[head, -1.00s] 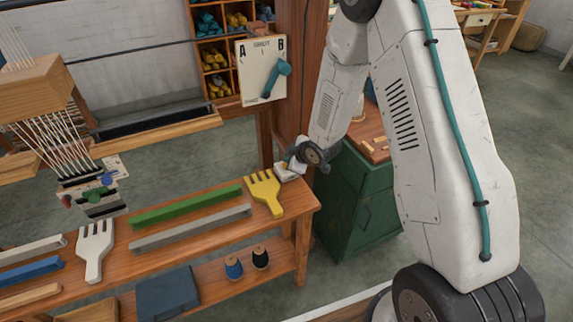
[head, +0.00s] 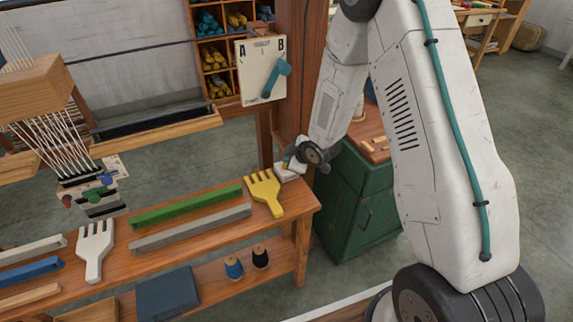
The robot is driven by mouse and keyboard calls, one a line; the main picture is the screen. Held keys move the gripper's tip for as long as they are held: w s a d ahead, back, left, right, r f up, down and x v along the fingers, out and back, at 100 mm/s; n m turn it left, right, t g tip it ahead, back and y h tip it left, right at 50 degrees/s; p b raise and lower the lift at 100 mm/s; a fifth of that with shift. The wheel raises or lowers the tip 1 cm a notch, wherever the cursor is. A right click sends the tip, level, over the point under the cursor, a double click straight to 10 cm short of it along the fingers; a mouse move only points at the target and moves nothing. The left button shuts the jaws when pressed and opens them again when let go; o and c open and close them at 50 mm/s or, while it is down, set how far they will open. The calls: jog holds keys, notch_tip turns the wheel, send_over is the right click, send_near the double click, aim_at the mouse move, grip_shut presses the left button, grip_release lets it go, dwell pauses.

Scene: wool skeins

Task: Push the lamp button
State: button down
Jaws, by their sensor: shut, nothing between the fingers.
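My gripper (head: 289,163) is at the far right corner of the wooden bench, low and just beyond the yellow fork-shaped tool. Its fingers look small and partly hidden, and they are shut with nothing held. A small pale block (head: 285,174) shows right at the fingertips; I cannot tell whether it is the lamp button's housing or whether the fingers touch it. No lamp or clearly marked lamp button can be made out.
The bench (head: 200,247) carries a yellow fork (head: 264,191), a white fork (head: 93,247), a green bar (head: 187,206) and a grey bar (head: 190,230). An A/B board with a teal lever (head: 277,78) hangs behind. A green cabinet (head: 355,200) stands right of the bench.

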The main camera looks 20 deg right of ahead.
jog(key=shift+f, duration=0.1)
dwell(0.5)
jog(key=shift+f, duration=0.45)
dwell(0.4)
jog(key=shift+r, duration=0.55)
jog(key=shift+r, duration=0.1)
jog(key=shift+r, duration=2.9)
